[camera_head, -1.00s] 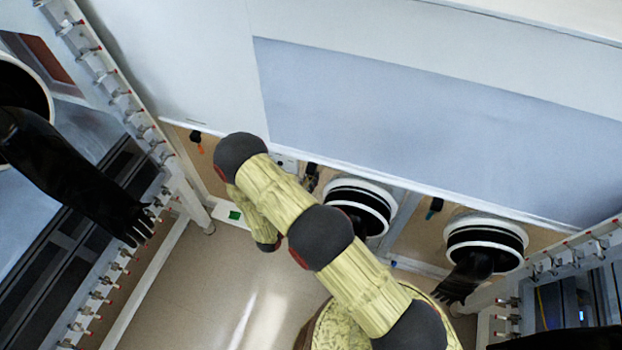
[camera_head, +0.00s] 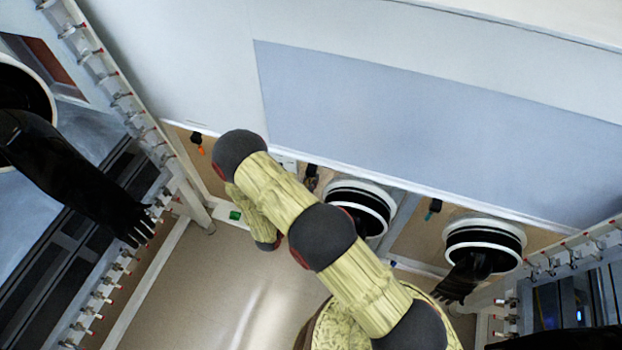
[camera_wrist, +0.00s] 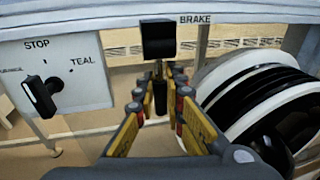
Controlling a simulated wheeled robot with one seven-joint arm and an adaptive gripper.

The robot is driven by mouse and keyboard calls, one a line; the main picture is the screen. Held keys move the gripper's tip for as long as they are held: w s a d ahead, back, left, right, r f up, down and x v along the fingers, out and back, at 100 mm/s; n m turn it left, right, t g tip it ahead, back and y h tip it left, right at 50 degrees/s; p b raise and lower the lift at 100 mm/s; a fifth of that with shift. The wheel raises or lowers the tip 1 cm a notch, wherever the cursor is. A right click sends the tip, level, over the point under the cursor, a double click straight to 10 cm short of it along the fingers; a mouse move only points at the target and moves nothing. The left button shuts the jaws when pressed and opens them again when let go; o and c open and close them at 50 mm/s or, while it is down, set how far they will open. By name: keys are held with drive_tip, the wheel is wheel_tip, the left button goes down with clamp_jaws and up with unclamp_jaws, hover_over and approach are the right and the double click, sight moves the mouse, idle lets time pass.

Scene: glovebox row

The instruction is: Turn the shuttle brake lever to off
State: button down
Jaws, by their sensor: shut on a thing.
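The brake lever shows in the wrist view as a black block (camera_wrist: 158,40) with a dark handle (camera_wrist: 160,92) hanging straight down from it. The word BRAKE is printed on the white strip to its right. My gripper (camera_wrist: 160,100) has its yellow and dark fingers on both sides of the handle and is shut on it. The handle's lower end is hidden between the fingers. In the head view my own arm covers much of this area and I cannot make out my gripper clearly.
A black selector knob (camera_wrist: 40,97) on a white panel marked STOP and TEAL is left of the lever. A round black-and-white glove port (camera_wrist: 260,100) is close on the right. An orange-tipped handle (camera_head: 200,149) and a teal-tipped handle (camera_head: 433,209) hang farther along the row.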

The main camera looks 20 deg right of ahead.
drive_tip(key=s+g+y+p, duration=0.1)
drive_tip(key=g+y+p, duration=0.1)
drive_tip(key=p, duration=0.2)
drive_tip(key=a+r+n+g+y+p, duration=0.1)
drive_tip(key=g+y+p, duration=0.1)
drive_tip(key=g+p, duration=0.1)
drive_tip(key=s+a+r+g+y+p, duration=0.1)
drive_tip(key=g+y+p, duration=0.2)
drive_tip(key=p, duration=0.1)
drive_tip(key=shift+s+r+p, duration=0.25)
drive_tip(key=shift+s+p, duration=0.1)
drive_tip(key=shift+a+g, duration=0.1)
drive_tip(key=shift+g, duration=0.2)
drive_tip(key=c, duration=1.9)
unclamp_jaws()
drive_tip(key=shift+s, duration=0.1)
